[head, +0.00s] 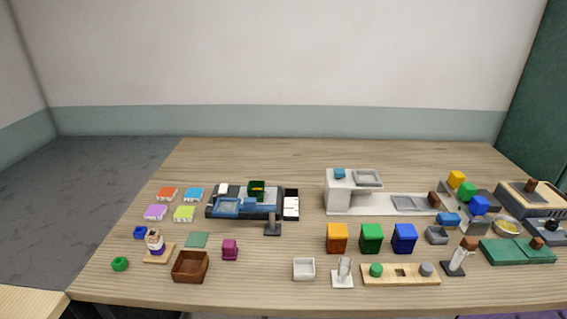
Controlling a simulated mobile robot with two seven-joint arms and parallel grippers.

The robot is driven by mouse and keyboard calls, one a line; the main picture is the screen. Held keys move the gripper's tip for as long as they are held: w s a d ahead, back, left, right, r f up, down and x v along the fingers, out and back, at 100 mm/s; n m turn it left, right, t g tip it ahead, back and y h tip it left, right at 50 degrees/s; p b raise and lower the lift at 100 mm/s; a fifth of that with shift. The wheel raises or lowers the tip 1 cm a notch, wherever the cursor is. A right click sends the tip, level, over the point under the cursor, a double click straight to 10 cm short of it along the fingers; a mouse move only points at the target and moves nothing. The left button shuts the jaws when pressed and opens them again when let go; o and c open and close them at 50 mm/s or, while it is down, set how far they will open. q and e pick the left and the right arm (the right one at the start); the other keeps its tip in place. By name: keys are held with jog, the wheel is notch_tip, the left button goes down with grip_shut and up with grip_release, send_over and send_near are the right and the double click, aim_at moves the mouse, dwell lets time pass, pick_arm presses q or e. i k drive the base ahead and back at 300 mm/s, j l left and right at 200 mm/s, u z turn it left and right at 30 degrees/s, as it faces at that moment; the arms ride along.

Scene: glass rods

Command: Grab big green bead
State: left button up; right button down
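A round green bead (120,264) with a dark spot on top lies on the wooden table near its front left corner. It is apart from the things around it. No other round green bead is clear in view, so I cannot compare its size. Neither of my grippers shows in the head view.
A blue bead (140,232) lies behind it. A small stand with stacked pieces (156,243) and a brown open box (190,267) are to its right. Orange, green and blue blocks (371,238) stand farther right. The table's back strip is clear.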

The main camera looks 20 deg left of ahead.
aim_at(119, 263)
jog(key=u, duration=1.75)
